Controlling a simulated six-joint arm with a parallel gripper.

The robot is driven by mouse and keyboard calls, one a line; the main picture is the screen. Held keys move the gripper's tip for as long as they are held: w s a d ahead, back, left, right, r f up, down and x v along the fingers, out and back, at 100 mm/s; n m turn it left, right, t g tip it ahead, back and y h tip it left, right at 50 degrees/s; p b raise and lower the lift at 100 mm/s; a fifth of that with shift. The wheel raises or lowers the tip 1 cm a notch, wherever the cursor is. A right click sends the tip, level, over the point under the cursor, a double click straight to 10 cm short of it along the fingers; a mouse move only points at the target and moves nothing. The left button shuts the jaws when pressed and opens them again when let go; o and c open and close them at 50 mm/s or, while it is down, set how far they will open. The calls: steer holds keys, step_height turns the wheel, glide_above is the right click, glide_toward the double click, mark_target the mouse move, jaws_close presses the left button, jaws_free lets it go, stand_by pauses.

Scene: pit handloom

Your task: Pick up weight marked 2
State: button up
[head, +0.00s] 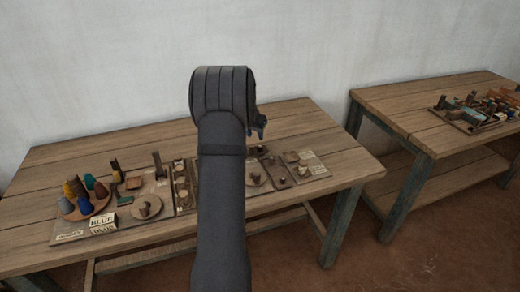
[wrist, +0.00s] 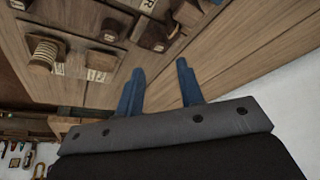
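No weight with a readable 2 shows in either view; the marks are too small or turned away. In the wrist view a dark brown block (wrist: 152,36) lies on a board near the table edge, beyond my fingertips, and a smaller dark piece (wrist: 110,30) is left of it. I cannot tell whether these are weights. My gripper (wrist: 160,67) has two blue fingers spread apart, with only bare table wood seen between them. In the head view my arm covers the middle of the board, and its fingers are mostly hidden.
The long wooden table (head: 340,164) holds a board with small parts. A wound spool (wrist: 42,56) shows in the wrist view. A second table (head: 400,105) with a filled tray stands right.

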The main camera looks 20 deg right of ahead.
mark_target(260, 146)
steer(key=x, duration=0.8)
steer(key=shift+w+d+f, duration=0.1)
steer(key=shift+d+f, duration=0.15)
steer(key=shift+d, duration=0.1)
